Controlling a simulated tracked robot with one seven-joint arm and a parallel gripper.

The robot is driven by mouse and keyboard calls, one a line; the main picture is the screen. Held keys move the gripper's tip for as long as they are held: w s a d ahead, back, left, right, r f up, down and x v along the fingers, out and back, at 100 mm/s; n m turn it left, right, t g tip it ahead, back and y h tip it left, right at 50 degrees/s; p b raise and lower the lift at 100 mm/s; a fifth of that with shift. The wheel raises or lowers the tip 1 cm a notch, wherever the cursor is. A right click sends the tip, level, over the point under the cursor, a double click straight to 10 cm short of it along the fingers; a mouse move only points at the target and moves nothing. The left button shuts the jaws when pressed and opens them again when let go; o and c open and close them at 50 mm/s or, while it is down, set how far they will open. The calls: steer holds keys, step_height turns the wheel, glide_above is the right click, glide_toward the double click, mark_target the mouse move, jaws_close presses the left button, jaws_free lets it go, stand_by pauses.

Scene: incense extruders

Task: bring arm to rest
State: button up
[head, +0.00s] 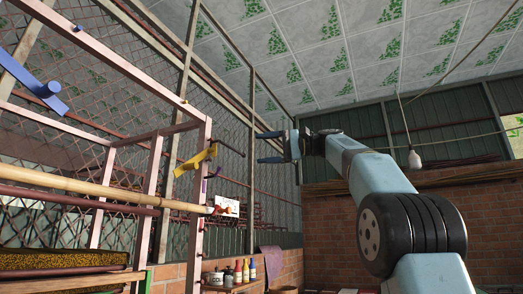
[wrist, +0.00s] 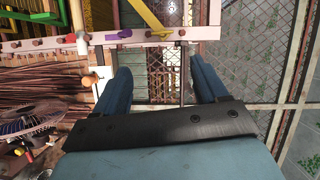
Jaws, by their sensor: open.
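My gripper (head: 270,147) is raised in the middle of the head view, at the end of my pale blue arm. Its two dark blue fingers point left, toward a pink metal frame. In the wrist view the fingers of my gripper (wrist: 160,85) stand wide apart with nothing between them. The pink frame's bar (wrist: 215,34) crosses beyond the fingertips, and I see no contact with it. A yellow lever (head: 196,160) and a dark bent rod (head: 229,147) are on the frame, left of my gripper.
A blue bar (head: 32,80) and a bamboo pole (head: 100,189) are at the left. Bottles (head: 245,270) stand on a low shelf. A bulb (head: 414,160) hangs right of my gripper. Mesh panels (head: 262,190) stand behind. A brick wall (head: 325,225) is at the back.

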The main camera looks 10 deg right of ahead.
stand_by(0.4)
steer(key=s+a+f+m+t+h, duration=0.1)
steer(key=s+a+f+m+h, duration=0.2)
steer(key=f, duration=0.7)
steer(key=s+a+f+t+h, duration=0.1)
steer(key=s+f+h, duration=0.35)
steer(key=f, duration=0.55)
steer(key=s+d+f+n+h, duration=0.1)
steer(key=s+d+f+h, duration=0.2)
steer(key=s+f, duration=0.4)
steer(key=s+d+f+n+h, duration=0.2)
steer(key=s+f, duration=0.6)
steer(key=f, duration=0.9)
steer(key=s+d+f+n+g+h, duration=0.1)
steer(key=s+d+f+h, duration=0.3)
steer(key=s+f, duration=0.4)
step_height(320, 180, down, 4)
steer(key=shift+d+f+n, duration=0.2)
steer(key=shift+d+n, duration=0.1)
steer(key=shift+d, duration=0.05)
